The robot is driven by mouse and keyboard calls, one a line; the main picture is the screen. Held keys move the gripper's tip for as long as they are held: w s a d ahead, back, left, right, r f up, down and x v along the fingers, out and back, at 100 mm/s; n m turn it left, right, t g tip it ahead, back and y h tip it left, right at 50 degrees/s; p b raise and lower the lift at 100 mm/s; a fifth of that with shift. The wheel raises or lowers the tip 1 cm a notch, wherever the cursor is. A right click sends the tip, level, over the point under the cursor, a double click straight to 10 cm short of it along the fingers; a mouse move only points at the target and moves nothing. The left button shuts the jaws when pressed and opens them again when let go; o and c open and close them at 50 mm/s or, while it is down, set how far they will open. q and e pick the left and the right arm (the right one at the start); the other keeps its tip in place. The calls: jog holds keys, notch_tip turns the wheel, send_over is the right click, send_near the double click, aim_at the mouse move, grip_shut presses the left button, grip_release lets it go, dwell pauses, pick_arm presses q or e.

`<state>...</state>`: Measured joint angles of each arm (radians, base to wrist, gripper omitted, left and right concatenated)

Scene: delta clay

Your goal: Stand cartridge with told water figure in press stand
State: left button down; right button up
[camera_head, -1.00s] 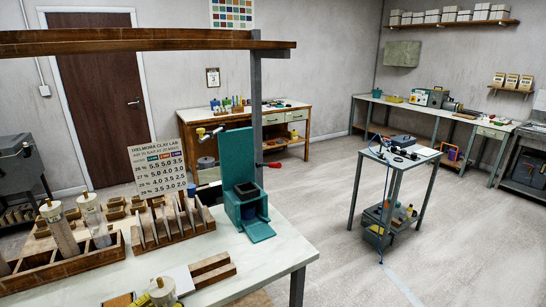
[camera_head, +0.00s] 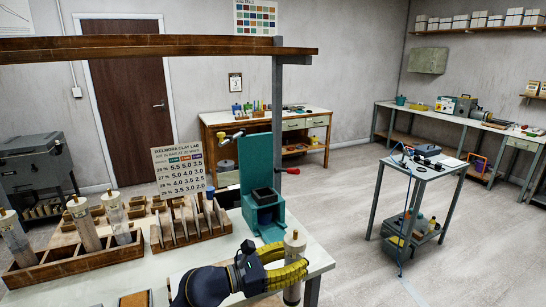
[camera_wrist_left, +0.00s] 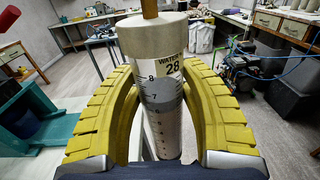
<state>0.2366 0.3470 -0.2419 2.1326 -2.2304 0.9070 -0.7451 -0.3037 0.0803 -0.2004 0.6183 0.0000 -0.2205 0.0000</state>
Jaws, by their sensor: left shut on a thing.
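My left gripper (camera_head: 288,264) has yellow ribbed fingers and is shut around an upright clear cartridge (camera_head: 294,243) with a pale cap. The left wrist view shows the cartridge (camera_wrist_left: 160,75) between the fingers, with a label reading "WATER 28" and a scale with 8 and 7. The teal press stand (camera_head: 256,160) stands on the bench behind and left of the held cartridge, with a dark square opening in its lower block. It also shows at the left of the left wrist view (camera_wrist_left: 30,125). The cartridge is apart from it. My right gripper is out of view.
A wooden tray (camera_head: 75,264) at the left holds several cartridges. A slotted wooden rack (camera_head: 200,235) and a sign with number rows (camera_head: 180,172) stand left of the press stand. A grey post (camera_head: 277,110) rises behind it. A small trolley (camera_head: 427,165) stands right.

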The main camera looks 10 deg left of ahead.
aim_at(264, 163)
pick_arm(q)
jog(key=w+a+r+n+t+y, duration=0.2)
jog(key=w+a+r, duration=0.2)
jog(key=w+r, duration=0.6)
jog(key=w+a+r+n+t+y, duration=0.1)
jog(key=w+a+r, duration=0.3)
jog(key=w+r, duration=0.65)
jog(key=w+a+f+n+t+y, duration=0.2)
jog(key=w+a+n+t+y, duration=0.15)
jog(key=w+a, duration=0.7)
jog(key=shift+m+g, duration=0.35)
jog(key=shift+g, duration=0.1)
jog(key=shift+w+d+f, duration=0.25)
jog(key=shift+w+f, duration=0.05)
jog(key=shift+f, duration=0.9)
jog(key=shift+w+d+f, duration=0.25)
jog(key=shift+w+f, duration=0.05)
jog(key=shift+f, duration=0.85)
jog(key=shift+w+d+f, duration=0.25)
jog(key=shift+w+f, duration=0.05)
jog(key=shift+f, duration=1.1)
jog(key=c, duration=0.7)
grip_release()
jog(key=shift+c, duration=0.2)
jog(key=shift+o, duration=0.2)
jog(key=shift+f, duration=0.15)
jog(key=v, duration=1.2)
jog(key=shift+r, duration=0.25)
